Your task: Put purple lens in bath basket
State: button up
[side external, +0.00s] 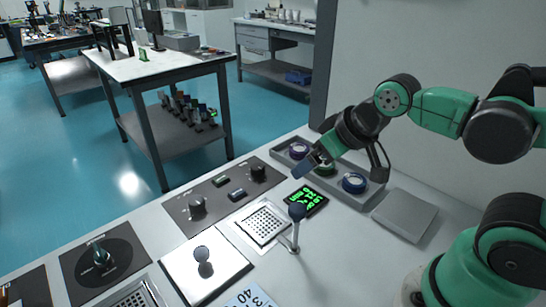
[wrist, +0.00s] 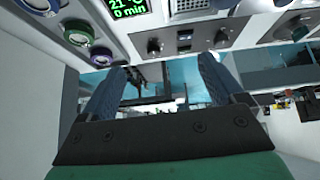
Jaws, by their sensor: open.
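The purple lens (side external: 299,149) sits at the far end of a grey tray; in the wrist view a purple-ringed lens (wrist: 102,56) shows just beyond the left finger. My gripper (side external: 308,167) hangs above the tray near the green lens, a little to the right of the purple lens, apart from it. In the wrist view its two blue fingers (wrist: 158,82) are spread wide with nothing between them. The bath basket (side external: 263,222) appears to be the perforated square set in the worktop; part of it shows at the top of the wrist view (wrist: 190,5).
A green-ringed lens (side external: 325,169) and a blue-ringed lens (side external: 354,183) share the grey tray (side external: 376,196). A lit green display (side external: 306,199) lies between tray and basket. An upright ball-topped lever (side external: 296,212) stands beside the basket. Knobs (side external: 198,205) stand on the dark panel.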

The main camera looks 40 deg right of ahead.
jog(key=w+d+f+n+g+h, duration=0.1)
jog(key=w+d+n+g+h, duration=0.45)
jog(key=w+n, duration=0.7)
jog(key=n+h, duration=0.2)
jog(key=h, duration=0.3)
send_near(299, 148)
jog(key=d+f+n+g+h, duration=0.1)
jog(key=w+d+f+n+h, duration=0.1)
jog(key=f+n, duration=0.1)
jog(key=shift+w+g+h, duration=0.2)
jog(key=shift+g+h, duration=0.05)
jog(key=shift+g, duration=0.1)
jog(key=shift+d+f, duration=0.45)
jog(key=shift+x, duration=2.4)
jog(key=shift+r, duration=0.15)
jog(key=shift+c, duration=0.2)
jog(key=c, duration=1.2)
